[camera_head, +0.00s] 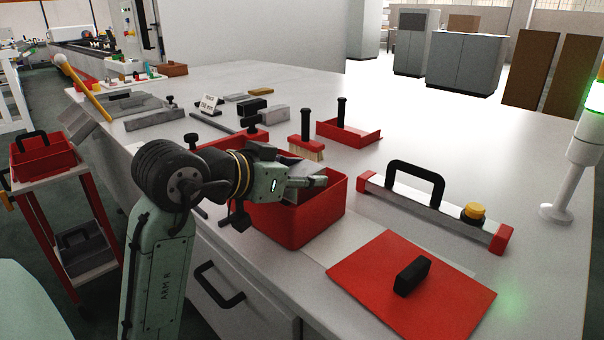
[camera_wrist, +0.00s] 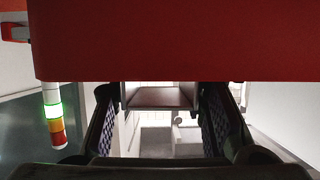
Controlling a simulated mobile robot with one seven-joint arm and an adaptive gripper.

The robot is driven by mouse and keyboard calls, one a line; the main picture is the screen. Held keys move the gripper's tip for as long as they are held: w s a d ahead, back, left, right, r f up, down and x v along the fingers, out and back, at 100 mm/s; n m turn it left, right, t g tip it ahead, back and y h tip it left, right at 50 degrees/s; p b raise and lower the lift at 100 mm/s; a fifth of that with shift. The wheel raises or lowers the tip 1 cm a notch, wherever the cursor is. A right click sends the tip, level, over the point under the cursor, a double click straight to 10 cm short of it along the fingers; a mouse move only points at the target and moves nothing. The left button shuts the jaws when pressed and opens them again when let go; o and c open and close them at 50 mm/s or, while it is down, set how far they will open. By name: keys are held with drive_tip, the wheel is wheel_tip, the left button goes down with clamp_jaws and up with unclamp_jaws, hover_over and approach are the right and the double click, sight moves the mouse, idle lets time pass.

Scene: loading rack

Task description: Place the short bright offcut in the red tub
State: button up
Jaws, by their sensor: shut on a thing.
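The red tub (camera_head: 300,222) stands on the bench, open at the top. My gripper (camera_head: 308,183) is at the tub's mouth, with its fingers pointing right over the opening. In the wrist view my gripper (camera_wrist: 160,112) is shut on a short grey metal offcut (camera_wrist: 160,97) with a channel-like shape, held between the two dark pads. The tub's red wall (camera_wrist: 160,45) fills the top of the wrist view.
A red plate with a black handle (camera_head: 412,276) lies in front right of the tub. A level-like bar with a handle (camera_head: 430,205) lies to the right. A brush (camera_head: 306,145) and red dustpan-like tray (camera_head: 350,133) stand behind.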

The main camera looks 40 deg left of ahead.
drive_tip(key=shift+f, duration=0.35)
drive_tip(key=o, duration=1.2)
drive_tip(key=shift+c, duration=0.2)
drive_tip(key=shift+r, duration=0.25)
drive_tip(key=shift+r+p, duration=0.5)
drive_tip(key=shift+r, duration=0.05)
drive_tip(key=b+v, duration=0.2)
drive_tip(key=v, duration=1)
drive_tip(key=shift+f, duration=0.1)
